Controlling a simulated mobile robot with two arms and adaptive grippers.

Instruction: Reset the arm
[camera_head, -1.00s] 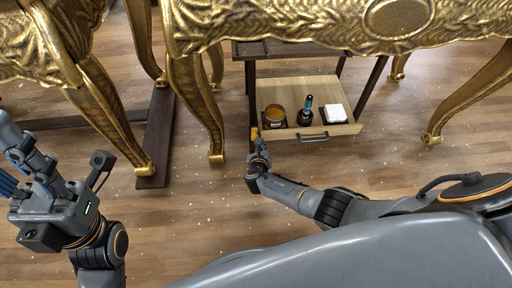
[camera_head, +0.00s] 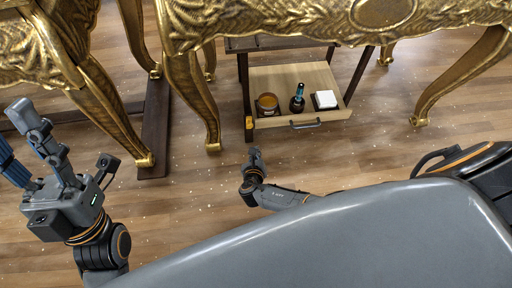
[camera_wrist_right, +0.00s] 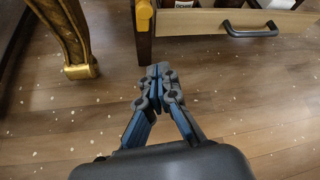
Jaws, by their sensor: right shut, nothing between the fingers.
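My right gripper (camera_wrist_right: 158,74) is shut and empty in the right wrist view, its fingertips together above the wood floor. In the head view my right gripper (camera_head: 254,157) is small and hangs just in front of the drawer, apart from it. My left gripper (camera_head: 12,128) is at the left edge of the head view, its fingers spread and nothing seen between them; part of one finger is cut off by the frame.
An open drawer (camera_head: 276,78) holds an amber jar (camera_head: 267,104), a dark bottle (camera_head: 297,103) and a white box (camera_head: 325,100). Its handle (camera_head: 306,124) also shows in the wrist view (camera_wrist_right: 250,30). Gilt console legs (camera_head: 200,105) stand around it. Floor in front is clear.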

